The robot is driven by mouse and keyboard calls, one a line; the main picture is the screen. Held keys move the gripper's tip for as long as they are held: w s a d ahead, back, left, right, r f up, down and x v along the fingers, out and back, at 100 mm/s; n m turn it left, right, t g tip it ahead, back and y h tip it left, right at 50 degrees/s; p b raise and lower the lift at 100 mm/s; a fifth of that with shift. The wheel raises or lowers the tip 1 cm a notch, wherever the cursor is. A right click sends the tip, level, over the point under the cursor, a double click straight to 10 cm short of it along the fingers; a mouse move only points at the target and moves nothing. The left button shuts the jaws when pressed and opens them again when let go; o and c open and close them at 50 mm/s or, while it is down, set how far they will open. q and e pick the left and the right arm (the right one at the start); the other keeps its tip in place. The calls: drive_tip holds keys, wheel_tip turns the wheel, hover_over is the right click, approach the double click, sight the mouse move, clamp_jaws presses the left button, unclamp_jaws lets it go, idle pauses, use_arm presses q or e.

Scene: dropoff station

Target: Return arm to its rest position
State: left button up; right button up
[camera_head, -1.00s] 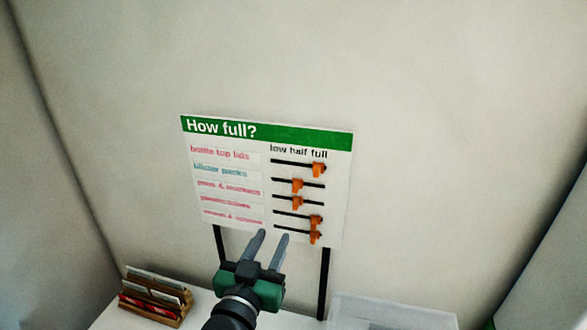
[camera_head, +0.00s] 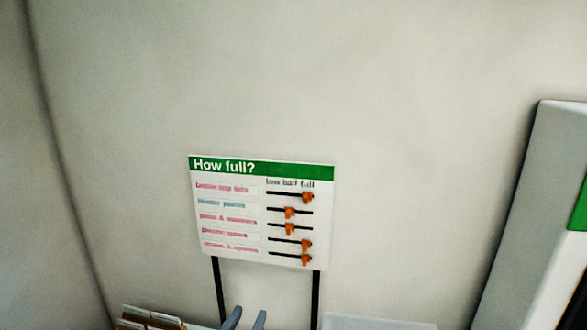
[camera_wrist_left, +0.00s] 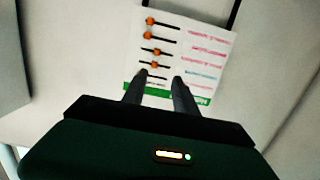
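My left gripper (camera_head: 245,319) shows only as two grey fingertips at the bottom edge of the head view, below the sign. The fingers stand apart with nothing between them. In the left wrist view my left gripper (camera_wrist_left: 159,82) also shows open, its fingers in front of the upside-down sign (camera_wrist_left: 190,55), with clear distance from it as far as I can tell. My right gripper is in neither view.
The "How full?" sign (camera_head: 228,226) stands on two black posts before a bare wall. It has several orange sliders (camera_head: 290,213). A wooden card holder (camera_head: 150,318) is at the lower left. A clear bin (camera_head: 375,323) is at the lower right. A grey-white panel (camera_head: 530,220) stands at the right.

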use_arm(q)
drive_tip(key=s+a+f+g+y+b, duration=0.1)
drive_tip(key=s+a+f+g+b, duration=0.15)
drive_tip(key=f, duration=0.75)
drive_tip(key=s+a+f+g+y+b, duration=0.1)
drive_tip(key=s+a+f+g, duration=0.2)
drive_tip(key=f, duration=0.7)
drive_tip(key=s+a+f+n+g+b, duration=0.1)
drive_tip(key=s+a+f+g, duration=0.1)
drive_tip(key=s+f+g, duration=0.2)
drive_tip(key=s+a+f+n+g+y+b, duration=0.1)
drive_tip(key=s+a+f+g, duration=0.2)
drive_tip(key=s+f, duration=0.3)
drive_tip(key=shift+s+g, duration=0.2)
drive_tip(key=shift+g, duration=0.35)
drive_tip(key=shift+a+f, duration=0.1)
